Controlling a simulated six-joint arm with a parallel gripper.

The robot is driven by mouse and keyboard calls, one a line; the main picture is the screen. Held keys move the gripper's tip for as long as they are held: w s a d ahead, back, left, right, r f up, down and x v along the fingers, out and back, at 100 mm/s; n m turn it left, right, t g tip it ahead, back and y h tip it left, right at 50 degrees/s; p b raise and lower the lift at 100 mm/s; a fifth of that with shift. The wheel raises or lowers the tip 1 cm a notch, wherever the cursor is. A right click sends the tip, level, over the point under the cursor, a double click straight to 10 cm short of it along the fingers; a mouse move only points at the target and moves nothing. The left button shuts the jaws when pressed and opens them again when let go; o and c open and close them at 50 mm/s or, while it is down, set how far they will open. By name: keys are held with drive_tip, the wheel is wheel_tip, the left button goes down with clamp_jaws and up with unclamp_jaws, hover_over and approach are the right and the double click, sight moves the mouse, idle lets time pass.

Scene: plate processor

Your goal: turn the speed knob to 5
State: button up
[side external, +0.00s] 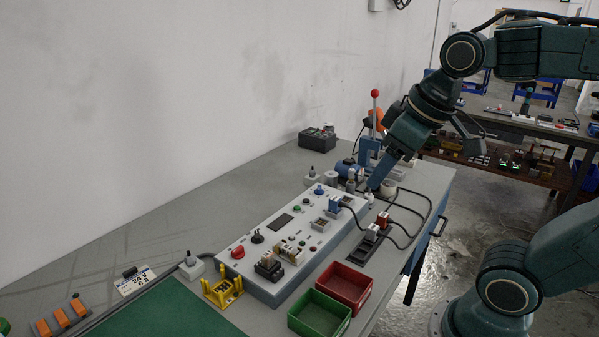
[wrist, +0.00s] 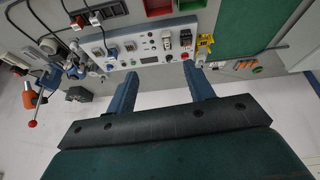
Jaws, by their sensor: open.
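The white control panel (side external: 290,215) stands on the grey table and also shows in the wrist view (wrist: 140,42). A black knob (side external: 257,236) sits toward its left end beside a red button (side external: 238,252). A blue knob (side external: 319,189) sits toward its far end. I cannot read any markings to tell which is the speed knob. In the wrist view the black knob (wrist: 168,58) and blue knob (wrist: 112,52) are small. My gripper (side external: 372,187) is open and empty beyond the panel's far right end, apart from both knobs. Its fingers (wrist: 160,69) are spread wide.
Red (side external: 345,285) and green (side external: 319,313) bins stand in front of the panel. Plugs with black cables (side external: 405,210) lie at the right. A red-topped lever (side external: 375,95) rises near my gripper. A yellow holder (side external: 222,291) stands at the panel's left end.

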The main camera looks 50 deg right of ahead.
drive_tip(key=w+d+r+n+g, duration=0.1)
drive_tip(key=w+d, duration=0.2)
drive_tip(key=w, duration=0.3)
drive_tip(key=w+d+r+n, duration=0.1)
drive_tip(key=w+d+r, duration=0.1)
drive_tip(key=w, duration=0.3)
drive_tip(key=n+g, duration=0.3)
drive_tip(key=g, duration=0.1)
hover_over(319, 190)
drive_tip(key=d, duration=0.2)
wheel_tip(319, 190, down, 16)
drive_tip(key=shift+w, duration=0.2)
drive_tip(key=shift+a+f, duration=0.1)
drive_tip(key=shift+f, duration=0.1)
wheel_tip(319, 190, down, 14)
drive_tip(key=shift+r, duration=0.2)
